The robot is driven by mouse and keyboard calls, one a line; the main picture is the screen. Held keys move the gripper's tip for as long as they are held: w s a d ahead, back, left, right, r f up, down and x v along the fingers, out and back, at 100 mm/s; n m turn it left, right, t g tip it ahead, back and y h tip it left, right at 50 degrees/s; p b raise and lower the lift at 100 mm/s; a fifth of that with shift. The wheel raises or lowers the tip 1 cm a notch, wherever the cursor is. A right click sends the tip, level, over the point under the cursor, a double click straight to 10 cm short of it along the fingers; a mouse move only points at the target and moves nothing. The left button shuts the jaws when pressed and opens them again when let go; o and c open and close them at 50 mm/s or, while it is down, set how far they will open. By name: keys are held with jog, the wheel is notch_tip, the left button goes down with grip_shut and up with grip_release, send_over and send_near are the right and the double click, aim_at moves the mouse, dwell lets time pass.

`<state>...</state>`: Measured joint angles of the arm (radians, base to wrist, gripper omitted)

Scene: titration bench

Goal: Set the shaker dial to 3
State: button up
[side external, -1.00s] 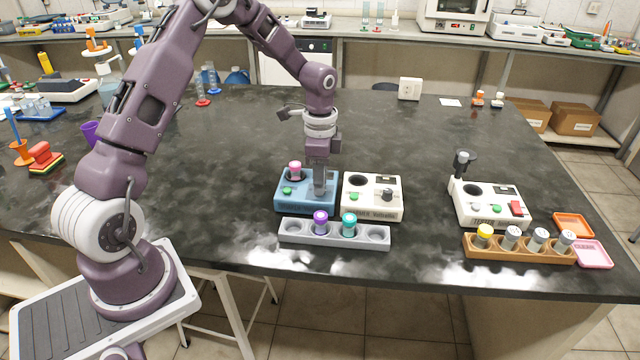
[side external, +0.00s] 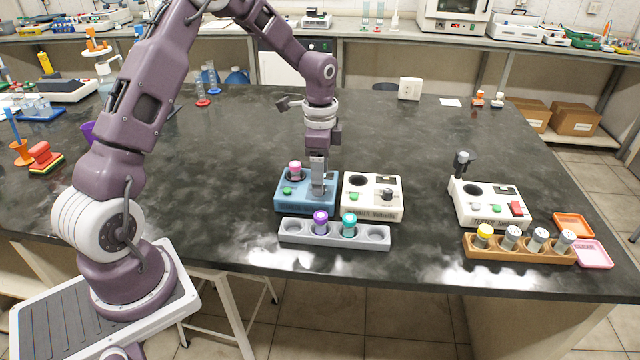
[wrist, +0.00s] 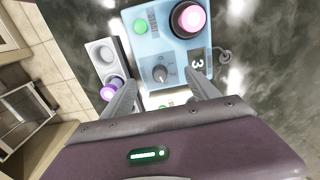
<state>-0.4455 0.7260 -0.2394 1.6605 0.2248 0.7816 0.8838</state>
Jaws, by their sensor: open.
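The blue shaker (side external: 291,204) stands on the bench, with a pink-capped vial (side external: 295,168) in its well. In the wrist view, the shaker (wrist: 160,45) shows its grey dial (wrist: 160,73), a green button (wrist: 141,26) and a dark display (wrist: 198,63) reading 3. My gripper (side external: 318,192) is low over the shaker's right part and hides the dial in the side view. In the wrist view, my gripper (wrist: 162,78) is open, with one finger on each side of the dial. The fingers appear apart from the dial; their exact height is unclear.
A white device (side external: 371,208) stands close on the right. A grey rack (side external: 290,237) in front holds a purple-capped vial (side external: 320,222) and a teal-capped vial (side external: 349,224). Another white device (side external: 488,214) and a brown rack (side external: 520,254) stand farther right.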

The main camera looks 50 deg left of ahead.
notch_tip(320, 180, up, 4)
jog(key=shift+r, duration=0.5)
jog(key=shift+s+d+r, duration=0.1)
jog(key=shift+s+r, duration=0.05)
jog(key=shift+r, duration=0.15)
jog(key=s+d+r+n+t+y, duration=0.1)
jog(key=s+d+r+n, duration=0.1)
jog(key=s+d+r, duration=0.35)
jog(key=s+d+r+n+t, duration=0.2)
jog(key=s+d+r, duration=0.1)
jog(key=s+r, duration=0.45)
jog(key=s+d+n+t+h, duration=0.1)
jog(key=s+n, duration=0.4)
jog(key=s, duration=0.8)
jog(key=d+r+t, duration=0.1)
jog(key=d, duration=0.1)
jog(key=shift+s+d+t, duration=0.3)
jog(key=shift+s+d, duration=0.05)
jog(key=shift+d, duration=0.05)
